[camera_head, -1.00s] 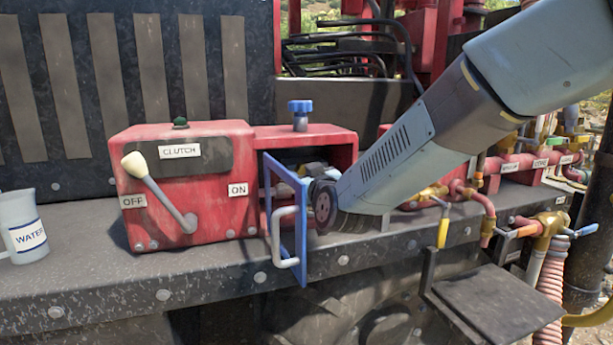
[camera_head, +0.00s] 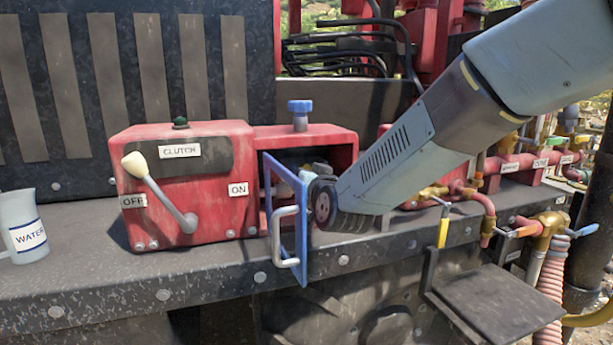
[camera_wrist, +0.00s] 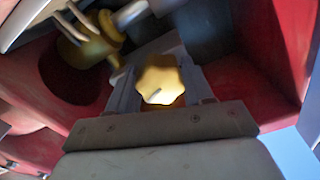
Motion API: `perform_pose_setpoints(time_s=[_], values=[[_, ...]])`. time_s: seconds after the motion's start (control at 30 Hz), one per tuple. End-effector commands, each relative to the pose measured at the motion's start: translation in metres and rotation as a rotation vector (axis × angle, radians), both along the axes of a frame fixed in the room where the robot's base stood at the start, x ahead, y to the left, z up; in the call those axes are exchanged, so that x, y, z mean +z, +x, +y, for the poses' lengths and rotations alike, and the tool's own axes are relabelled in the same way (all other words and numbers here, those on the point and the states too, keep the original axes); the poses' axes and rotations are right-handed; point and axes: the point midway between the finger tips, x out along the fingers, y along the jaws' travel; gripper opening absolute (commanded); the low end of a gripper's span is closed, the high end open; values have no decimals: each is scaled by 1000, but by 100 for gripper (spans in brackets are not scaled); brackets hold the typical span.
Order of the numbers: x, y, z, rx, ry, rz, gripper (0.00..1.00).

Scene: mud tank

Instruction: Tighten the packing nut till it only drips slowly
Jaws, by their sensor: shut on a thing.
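The packing nut (camera_wrist: 160,78) is a brass-yellow, lobed, star-shaped piece in the middle of the wrist view. My gripper (camera_wrist: 160,88) has its grey fingers on either side of the nut and is shut on it. In the head view, the wrist end of my arm reaches into the open red box (camera_head: 305,133). The fingers and nut are mostly hidden there by the blue-framed door and my wrist. No drip can be made out. A brass fitting with a pale handle (camera_wrist: 88,45) shows at upper left in the wrist view.
The open blue door (camera_head: 301,245) with its grey handle stands close to my wrist. The red clutch box (camera_head: 185,222) with its lever is on the left, beside a water jug (camera_head: 20,215). Pipes and valves (camera_head: 470,205) crowd the right. The box's red walls (camera_wrist: 275,50) are close around my gripper.

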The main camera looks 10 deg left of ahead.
Motion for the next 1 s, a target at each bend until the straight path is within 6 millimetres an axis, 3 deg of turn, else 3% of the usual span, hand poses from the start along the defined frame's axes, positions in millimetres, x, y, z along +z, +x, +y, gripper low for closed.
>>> perform_pose_setpoints(time_s=[0.33, 0.87, 0.9, 1.0], values=[[-3, 1, -1, -2, 119, 80, 20], [-3, 1, -2, -4, 138, 93, 20], [-3, 1, -2, -4, 138, 93, 55], [-3, 1, -2, -3, 138, 92, 64]])
